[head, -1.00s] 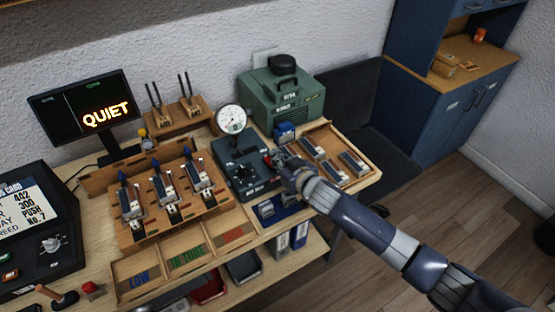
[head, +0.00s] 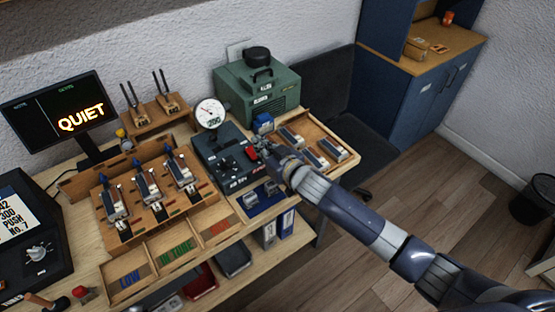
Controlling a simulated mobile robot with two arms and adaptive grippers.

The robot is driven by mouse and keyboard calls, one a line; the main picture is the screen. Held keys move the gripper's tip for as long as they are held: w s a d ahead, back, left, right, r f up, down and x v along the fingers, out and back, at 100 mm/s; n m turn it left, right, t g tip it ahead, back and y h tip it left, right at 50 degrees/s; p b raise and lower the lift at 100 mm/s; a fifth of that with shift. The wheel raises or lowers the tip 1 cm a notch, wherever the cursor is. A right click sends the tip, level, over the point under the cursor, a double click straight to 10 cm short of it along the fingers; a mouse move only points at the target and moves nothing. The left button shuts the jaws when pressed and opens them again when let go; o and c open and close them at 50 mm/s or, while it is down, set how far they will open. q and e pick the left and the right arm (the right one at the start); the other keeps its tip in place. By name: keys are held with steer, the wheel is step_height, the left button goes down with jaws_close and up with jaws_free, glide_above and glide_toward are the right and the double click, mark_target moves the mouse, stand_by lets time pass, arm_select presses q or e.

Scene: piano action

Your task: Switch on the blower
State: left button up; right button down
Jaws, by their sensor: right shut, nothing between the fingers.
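The blower (head: 255,95) is a green box with a black handle and a round black cap, at the back of the bench. In front of it stands a dark control box (head: 218,160) with a knob, small lettering and a round white gauge (head: 210,113) on top. A red switch (head: 251,154) sits at the box's right side. My right gripper (head: 264,149) is shut and empty, right beside the red switch; I cannot tell if it touches it. The gripper hides part of the box's right edge. My left gripper is not in view.
A wooden tray (head: 345,150) with several metal-and-wood blocks lies right of my gripper. A wooden rack (head: 150,230) with several key units stands left, before bins marked LOW and IN TUNE. The monitor (head: 55,110) reads QUIET. A dark seat and blue cabinet (head: 400,110) stand right.

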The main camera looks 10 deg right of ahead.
steer(key=s+d+b, duration=0.1)
steer(key=s+d, duration=0.3)
steer(key=s, duration=0.3)
steer(key=shift+s+d+r+b, duration=0.2)
steer(key=shift+s+b, duration=0.1)
steer(key=shift+b, duration=0.1)
steer(key=shift+a, duration=0.1)
